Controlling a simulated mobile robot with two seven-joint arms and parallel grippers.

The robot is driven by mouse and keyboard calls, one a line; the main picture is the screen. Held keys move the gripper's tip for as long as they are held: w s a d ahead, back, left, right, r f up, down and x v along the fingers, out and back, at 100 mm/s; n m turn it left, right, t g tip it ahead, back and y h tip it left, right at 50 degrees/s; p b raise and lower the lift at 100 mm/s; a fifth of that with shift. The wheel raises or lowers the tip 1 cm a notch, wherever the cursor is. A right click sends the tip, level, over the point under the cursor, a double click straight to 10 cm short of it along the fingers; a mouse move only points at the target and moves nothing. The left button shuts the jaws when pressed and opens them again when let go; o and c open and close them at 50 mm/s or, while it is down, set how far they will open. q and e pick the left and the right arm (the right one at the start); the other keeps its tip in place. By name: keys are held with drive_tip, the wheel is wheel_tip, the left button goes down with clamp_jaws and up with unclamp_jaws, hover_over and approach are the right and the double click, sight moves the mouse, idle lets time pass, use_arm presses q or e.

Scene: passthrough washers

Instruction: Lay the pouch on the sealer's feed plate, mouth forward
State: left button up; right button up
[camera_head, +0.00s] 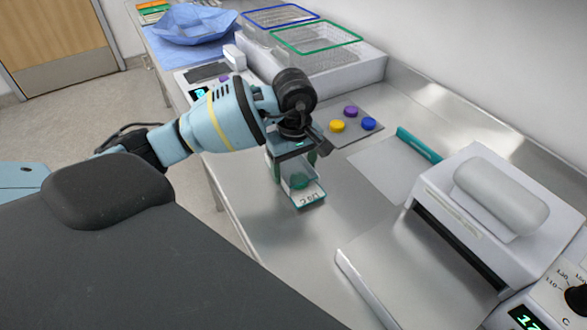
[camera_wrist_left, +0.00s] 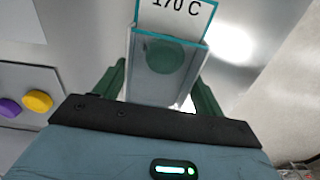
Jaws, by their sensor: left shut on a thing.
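My left gripper (camera_head: 295,164) is shut on the pouch (camera_head: 308,197), holding it over the steel bench, left of the sealer. The pouch is clear, with a green disc inside and a white, teal-edged label reading "170 C" at its outer end. In the left wrist view the pouch (camera_wrist_left: 143,75) lies between the two green fingers (camera_wrist_left: 160,88), label end away from the palm. I cannot tell for sure which end is the mouth. The white sealer (camera_head: 455,190) has a dark slot facing its pale feed plate (camera_head: 400,275), which looks empty. My right gripper is out of view.
A grey pad with yellow (camera_head: 337,126), purple and blue discs lies behind the gripper. Wire baskets (camera_head: 318,38) and blue cloth (camera_head: 194,22) are at the back. A dial unit (camera_head: 560,300) stands right.

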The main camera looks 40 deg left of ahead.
sight(294, 168)
use_arm(q)
drive_tip(key=shift+f, duration=0.6)
drive_tip(key=shift+f, duration=0.1)
drive_tip(key=o, duration=0.9)
drive_tip(key=shift+f, duration=0.1)
drive_tip(key=shift+o, duration=0.2)
wheel_tip(294, 168, up, 12)
drive_tip(key=shift+r, duration=0.2)
drive_tip(key=shift+o, duration=0.5)
